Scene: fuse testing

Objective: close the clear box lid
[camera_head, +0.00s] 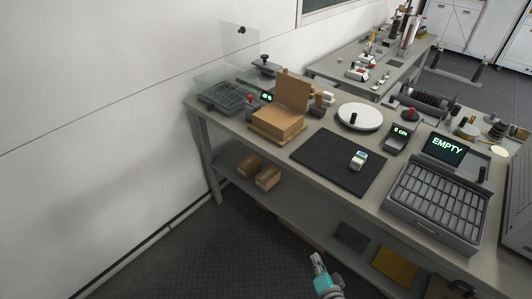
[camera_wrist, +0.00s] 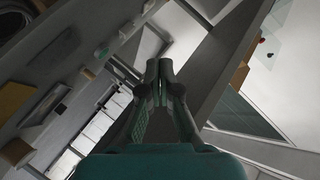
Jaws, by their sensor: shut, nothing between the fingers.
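The clear box (camera_head: 224,95) stands at the far left end of the bench, with a dark slotted rack inside. Its clear lid (camera_head: 240,46) stands raised and upright at the back, with a dark knob near its top. My gripper (camera_head: 317,259) is low in front of the bench, well apart from the box and below the bench top. In the wrist view its two fingers (camera_wrist: 161,68) are together with nothing held. A pale see-through pane (camera_wrist: 268,32) shows at the upper right there; I cannot tell if it is the lid.
A black mat (camera_head: 325,167) with a small device, a white round plate (camera_head: 360,116) and a tray marked EMPTY (camera_head: 436,200) fill the bench. The lower shelf (camera_head: 290,205) holds boxes. The floor at left is clear.

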